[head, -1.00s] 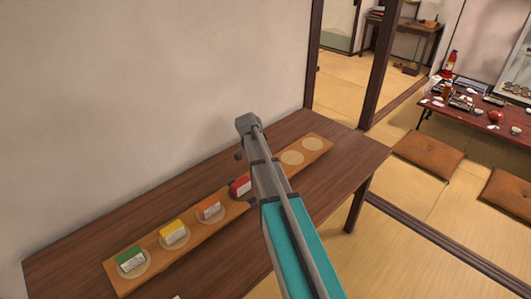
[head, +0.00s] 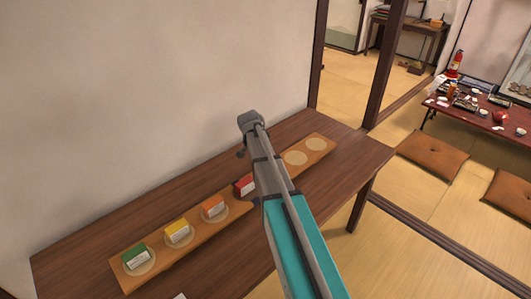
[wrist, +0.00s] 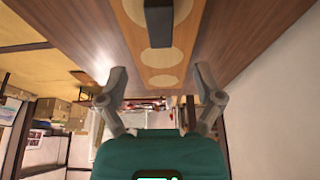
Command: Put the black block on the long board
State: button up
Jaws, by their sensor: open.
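The long board (head: 228,219) lies on the dark wooden table, with a row of pale round spots. Green (head: 135,255), yellow (head: 178,231), orange (head: 213,208) and red (head: 244,186) blocks stand on its spots. Two spots at its far right end are bare. In the wrist view, the black block (wrist: 158,22) stands on a spot of the board, at the top edge of the picture, partly cut off. My arm hides that part of the board in the head view. My gripper (wrist: 160,73) is open and empty, its fingers apart, with the block beyond them and not between them.
The dark wooden table (head: 345,160) stands against a plain wall. A low red table (head: 490,110) with dishes and cushions (head: 433,155) is on the tatami at right. A small white item (head: 180,296) shows at the bottom edge.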

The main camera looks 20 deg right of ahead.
jog(key=s+a+n+y, duration=0.2)
jog(key=s+a+n, duration=0.5)
jog(key=s, duration=0.5)
jog(key=s+a+f+n+g+y, duration=0.1)
jog(key=s+a+n+y, duration=0.1)
jog(key=s+a+n, duration=0.5)
jog(key=s+a, duration=0.4)
jog(key=s, duration=0.1)
jog(key=shift+s+f+g, duration=0.2)
jog(key=shift+s+g, duration=0.05)
jog(key=shift+g, duration=0.05)
